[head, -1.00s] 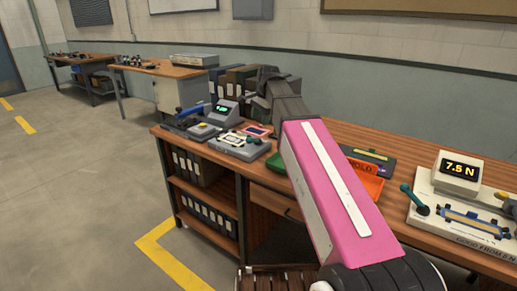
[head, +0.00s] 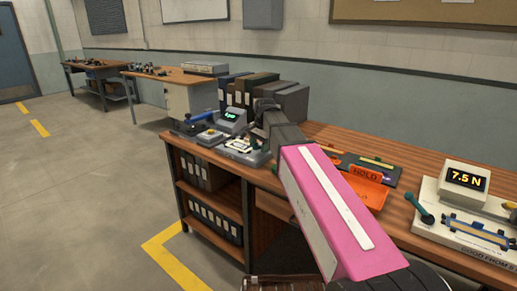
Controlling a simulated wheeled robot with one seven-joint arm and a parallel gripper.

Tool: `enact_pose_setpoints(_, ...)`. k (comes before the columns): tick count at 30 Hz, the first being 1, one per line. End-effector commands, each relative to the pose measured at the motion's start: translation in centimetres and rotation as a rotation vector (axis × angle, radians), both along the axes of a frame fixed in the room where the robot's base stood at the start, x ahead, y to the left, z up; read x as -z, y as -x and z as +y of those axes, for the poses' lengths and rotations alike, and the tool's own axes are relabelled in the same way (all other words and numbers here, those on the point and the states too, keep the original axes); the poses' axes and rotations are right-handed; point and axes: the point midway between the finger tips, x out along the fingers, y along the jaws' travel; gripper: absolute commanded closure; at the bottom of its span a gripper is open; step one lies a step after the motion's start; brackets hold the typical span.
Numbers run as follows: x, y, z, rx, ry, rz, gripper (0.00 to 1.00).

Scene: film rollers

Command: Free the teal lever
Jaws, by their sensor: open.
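A dark teal lever (head: 418,207) with a knobbed end leans at the left of a white test fixture (head: 452,228) on the right of the bench. The fixture carries a blue-and-yellow roller part (head: 477,229) and a display (head: 463,182) reading 7.5 N. My gripper (head: 262,106) is at the far end of my pink arm, over the back left of the bench and well away from this lever. It is small and dark against the binders; it is open, and I see nothing held in it. My arm hides part of the bench middle.
An orange HOLD tray (head: 367,187) and a dark mat (head: 384,169) lie between my arm and the fixture. A grey device (head: 241,149) and a small green-lit display (head: 231,122) stand at the bench's left. Binders (head: 237,91) stand behind. The floor at left is clear.

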Motion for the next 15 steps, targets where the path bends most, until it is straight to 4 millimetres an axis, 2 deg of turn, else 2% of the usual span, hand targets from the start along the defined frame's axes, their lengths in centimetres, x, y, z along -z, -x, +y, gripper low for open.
enact_pose_setpoints(5, 1.12, -0.11, 0.15, 0.000, 0.000, 0.001, 0.46)
enact_pose_setpoints(14, 1.26, -0.14, 0.17, 0.000, 0.000, 0.000, 0.46)
enact_pose_setpoints(15, 1.26, -0.14, 0.17, 0.000, 0.000, 0.000, 0.52)
